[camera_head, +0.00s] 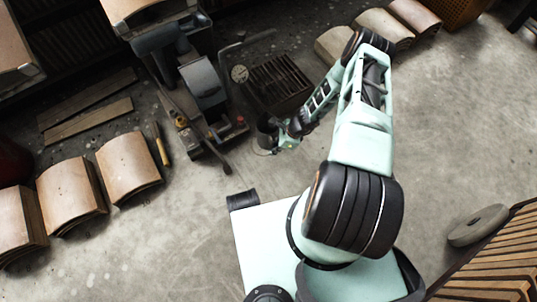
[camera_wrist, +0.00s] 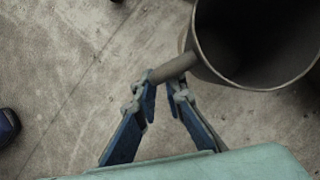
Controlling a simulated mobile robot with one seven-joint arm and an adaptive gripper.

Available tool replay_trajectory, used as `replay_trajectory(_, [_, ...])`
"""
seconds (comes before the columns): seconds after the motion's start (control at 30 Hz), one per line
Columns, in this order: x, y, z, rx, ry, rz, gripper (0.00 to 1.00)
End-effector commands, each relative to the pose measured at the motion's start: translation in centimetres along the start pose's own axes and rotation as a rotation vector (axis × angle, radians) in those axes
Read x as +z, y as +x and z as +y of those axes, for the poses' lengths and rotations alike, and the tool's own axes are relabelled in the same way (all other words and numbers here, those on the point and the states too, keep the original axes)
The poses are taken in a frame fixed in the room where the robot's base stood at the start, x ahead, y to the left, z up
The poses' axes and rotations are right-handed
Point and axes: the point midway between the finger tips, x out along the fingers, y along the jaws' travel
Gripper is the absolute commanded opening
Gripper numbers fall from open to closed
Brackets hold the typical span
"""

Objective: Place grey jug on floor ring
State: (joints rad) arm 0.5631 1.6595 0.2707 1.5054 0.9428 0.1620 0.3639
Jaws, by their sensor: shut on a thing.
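The grey jug (camera_head: 265,134) is near the centre of the head view, partly hidden by my gripper. In the wrist view, the jug (camera_wrist: 204,62) is at the upper right, with its wide dark mouth facing the camera and its short handle (camera_wrist: 174,69) pointing to the lower left. My gripper (camera_head: 279,132) is to the right of the jug. Its fingers (camera_wrist: 163,88) are shut on the handle in the wrist view. A thin pale curve shows on the floor below the jug in the head view; I cannot tell whether it is the floor ring, or whether the jug touches the floor.
A dark machine (camera_head: 202,80) stands to the left of the jug, and a slatted dark grate (camera_head: 277,82) lies behind it. Curved tan panels (camera_head: 130,165) stand at the left. A round grey disc (camera_head: 478,225) lies at the right by wooden slats (camera_head: 500,262). The right floor is mostly clear.

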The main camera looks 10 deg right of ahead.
Motion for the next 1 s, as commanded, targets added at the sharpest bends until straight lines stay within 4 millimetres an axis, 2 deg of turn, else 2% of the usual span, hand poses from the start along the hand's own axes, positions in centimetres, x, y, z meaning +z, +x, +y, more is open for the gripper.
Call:
replay_trajectory(0.03, [0.1, 1.2, -0.2, 0.001, -0.004, 0.000, 0.00])
replay_trajectory(0.27, [0.5, 2.6, -0.9, -0.002, -0.001, 0.001, 0.00])
replay_trajectory(0.37, [0.8, 3.8, -1.1, 0.000, -0.003, -0.001, 0.00])
replay_trajectory(0.53, [-0.4, 6.1, -1.1, 0.000, 0.000, 0.000, 0.00])
replay_trajectory(0.93, [-0.6, 6.4, -1.2, -0.001, 0.000, 0.000, 0.00])
replay_trajectory(0.97, [-0.6, 6.4, -1.2, -0.001, 0.000, 0.000, 0.12])
replay_trajectory(1.0, [-0.6, 6.3, -1.2, -0.001, 0.000, 0.000, 0.16])
